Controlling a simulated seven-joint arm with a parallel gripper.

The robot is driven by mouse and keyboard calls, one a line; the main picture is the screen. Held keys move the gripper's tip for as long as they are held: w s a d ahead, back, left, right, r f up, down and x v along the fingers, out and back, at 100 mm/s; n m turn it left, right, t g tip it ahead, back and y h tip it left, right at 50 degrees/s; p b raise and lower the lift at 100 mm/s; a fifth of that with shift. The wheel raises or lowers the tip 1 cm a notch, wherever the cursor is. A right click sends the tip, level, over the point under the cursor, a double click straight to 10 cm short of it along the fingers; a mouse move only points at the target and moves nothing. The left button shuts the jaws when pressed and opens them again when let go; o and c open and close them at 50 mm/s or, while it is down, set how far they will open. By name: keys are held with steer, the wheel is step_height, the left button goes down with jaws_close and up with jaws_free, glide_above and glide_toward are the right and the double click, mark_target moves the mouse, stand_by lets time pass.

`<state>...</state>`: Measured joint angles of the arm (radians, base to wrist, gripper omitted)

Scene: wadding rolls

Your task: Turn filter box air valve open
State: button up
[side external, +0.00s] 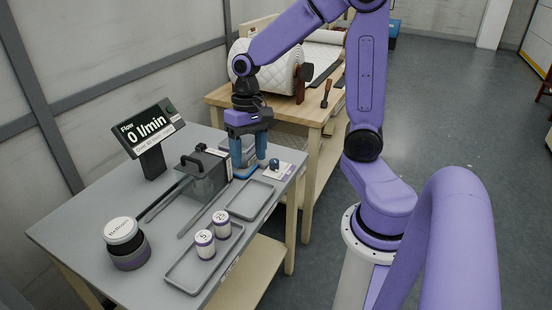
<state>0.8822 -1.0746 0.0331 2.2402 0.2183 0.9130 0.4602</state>
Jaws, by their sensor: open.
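The filter box (206,176) is a grey, see-through-sided case with a dark handled lid, standing on the grey table. A small blue knob (274,162) sits on a white labelled plate at the table's right side; it looks like the air valve, but I cannot tell its setting. My gripper (249,162) points down just left of the knob and right of the filter box. Its two blue fingers are apart, with no held object visible between them. The fingertips are low, close to the table. A flow display (149,129) reads 0 l/min.
Two white-topped weights (205,244) stand in the front tray (181,279). An empty tray (249,199) lies near the knob. A round labelled jar (126,243) stands at left front. A wooden bench (221,96) with a quilted wadding roll (278,76) is behind.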

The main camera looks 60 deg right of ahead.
steer(key=w+d+f+m+y, duration=0.1)
steer(key=w+d+m, duration=0.4)
steer(key=d+m, duration=0.25)
steer(key=m+t, duration=0.4)
steer(key=m, duration=1.1)
glide_above(275, 160)
steer(key=s+d, duration=0.5)
step_height(275, 160, down, 4)
steer(key=x, duration=1.7)
steer(key=shift+a+f, duration=0.2)
steer(key=shift+a, duration=0.25)
steer(key=c, duration=1)
